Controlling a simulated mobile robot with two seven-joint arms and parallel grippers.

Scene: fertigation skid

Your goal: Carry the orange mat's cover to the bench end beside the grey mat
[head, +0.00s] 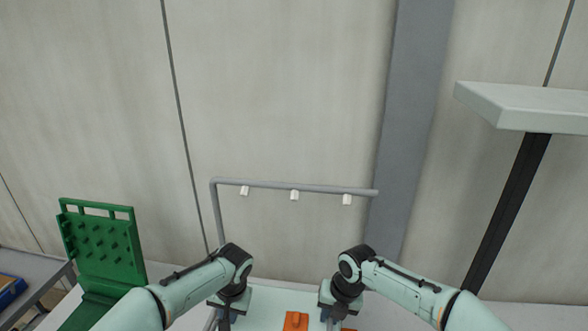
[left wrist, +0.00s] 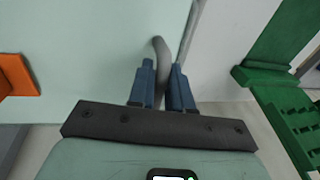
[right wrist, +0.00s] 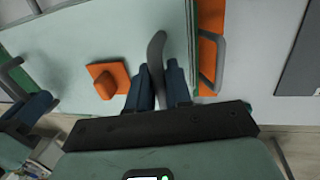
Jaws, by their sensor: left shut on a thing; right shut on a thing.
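The cover is a broad pale green panel (left wrist: 95,50) with an orange block (right wrist: 108,80) on its top face. The panel (head: 265,305) shows between my two grippers at the bottom of the head view. My left gripper (left wrist: 163,80) is shut on a curved grey handle (left wrist: 160,50) at one side of it. My right gripper (right wrist: 157,85) is shut on another grey handle (right wrist: 155,48). An orange surface (right wrist: 208,45), perhaps the orange mat, shows beyond the panel's edge in the right wrist view. A dark grey mat (right wrist: 303,62) lies farther right. The cover's height above the bench cannot be told.
A green pegged rack (head: 100,243) stands at the left; it also shows in the left wrist view (left wrist: 280,50). A grey rail (head: 300,187) with white clips crosses behind. A pale shelf (head: 530,105) on a black post stands right. Bare pale bench (right wrist: 245,50) separates orange and grey.

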